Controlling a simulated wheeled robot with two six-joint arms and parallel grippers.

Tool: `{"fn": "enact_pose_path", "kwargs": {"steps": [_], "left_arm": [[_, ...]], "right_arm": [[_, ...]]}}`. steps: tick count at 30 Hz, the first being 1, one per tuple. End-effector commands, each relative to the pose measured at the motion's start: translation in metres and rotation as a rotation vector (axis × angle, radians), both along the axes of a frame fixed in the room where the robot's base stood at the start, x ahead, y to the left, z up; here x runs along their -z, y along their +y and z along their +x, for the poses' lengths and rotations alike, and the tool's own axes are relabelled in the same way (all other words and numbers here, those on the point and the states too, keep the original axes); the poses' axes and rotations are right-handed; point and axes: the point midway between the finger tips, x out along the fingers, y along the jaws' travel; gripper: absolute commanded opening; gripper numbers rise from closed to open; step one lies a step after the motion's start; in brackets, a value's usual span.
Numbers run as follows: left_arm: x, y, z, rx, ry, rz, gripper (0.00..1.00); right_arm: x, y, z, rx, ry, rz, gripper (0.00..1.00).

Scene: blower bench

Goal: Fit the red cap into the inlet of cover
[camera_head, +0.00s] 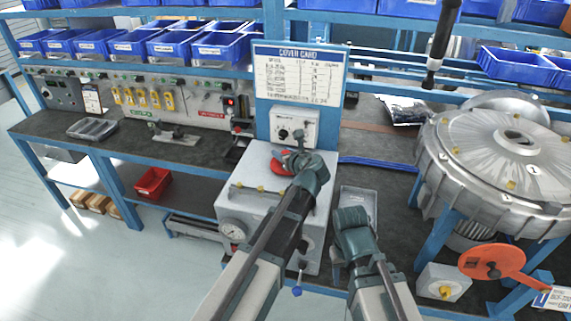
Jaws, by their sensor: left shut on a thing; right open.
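The red cap (281,166) is at the tip of my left gripper (292,160), over the top of a grey metal box. My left gripper is shut on the cap and hides part of it. My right gripper (349,214) is open, lower and to the right, above a grey tray; no object shows in it. The large round silver blower cover (470,155) stands at the right, apart from both grippers. A round raised opening (517,143) shows in the middle of its top face; I take this for the inlet.
An orange disc (491,262) is below the cover. A dark tool (439,45) hangs left of the cover. Blue bins (170,47) line the shelf.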

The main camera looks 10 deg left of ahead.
Motion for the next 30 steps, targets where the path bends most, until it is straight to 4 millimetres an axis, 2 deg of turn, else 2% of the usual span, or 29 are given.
{"fn": "enact_pose_path", "kwargs": {"steps": [1, 4, 19, 23, 30], "left_arm": [[0.000, 0.000, 0.000, 0.000, 0.000, 0.000, 0.17], [0.000, 0.000, 0.000, 0.000, 0.000, 0.000, 0.00], [-0.006, 0.000, 0.000, 0.000, -0.001, 0.001, 0.00], [-0.016, 0.000, 0.000, 0.000, -0.001, 0.001, 0.00], [-0.049, 0.000, 0.000, 0.000, -0.001, 0.001, 0.00]], "right_arm": [[0.000, 0.000, 0.000, 0.000, 0.000, 0.000, 0.50], [0.000, 0.000, 0.000, 0.000, 0.000, 0.000, 0.50], [-0.006, 0.000, 0.000, 0.000, 0.000, 0.000, 0.50], [-0.016, 0.000, 0.000, 0.000, 0.000, 0.000, 0.50], [-0.049, 0.000, 0.000, 0.000, 0.000, 0.000, 0.50]]}}
